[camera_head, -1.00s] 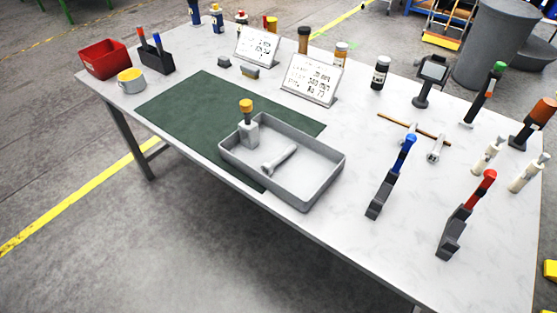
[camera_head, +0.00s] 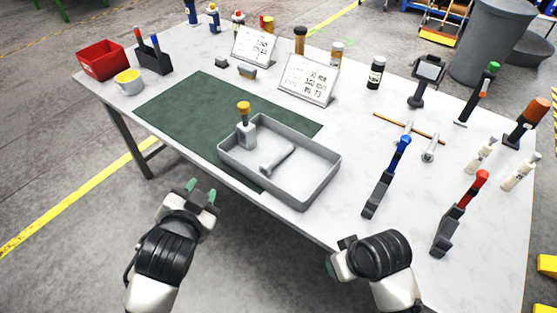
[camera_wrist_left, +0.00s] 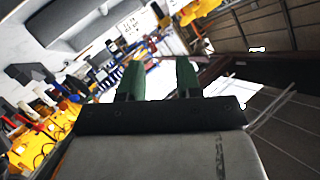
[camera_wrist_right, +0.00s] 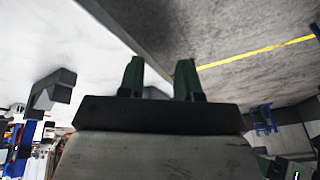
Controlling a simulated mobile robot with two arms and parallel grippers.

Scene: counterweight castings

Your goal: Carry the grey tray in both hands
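The grey tray (camera_head: 310,195) rests on the white table near its front edge, partly on the green mat. In it a small bottle with a yellow-orange cap (camera_head: 245,125) stands upright and a grey bolt-like piece (camera_head: 278,160) lies flat. My left gripper (camera_head: 201,193) is in front of the table, left of and nearer than the tray; its two green fingertips are apart with nothing between them, also in the left wrist view (camera_wrist_left: 160,80). My right gripper (camera_head: 336,255) is at the table's front edge, below the tray; the right wrist view (camera_wrist_right: 159,80) shows its fingers apart and empty. Neither touches the tray.
A blue-handled tool (camera_head: 385,180) and a red-handled tool (camera_head: 458,217) stand right of the tray, near my right arm. Two sign stands (camera_head: 308,80) are behind it. The green mat (camera_head: 190,115) is mostly bare.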

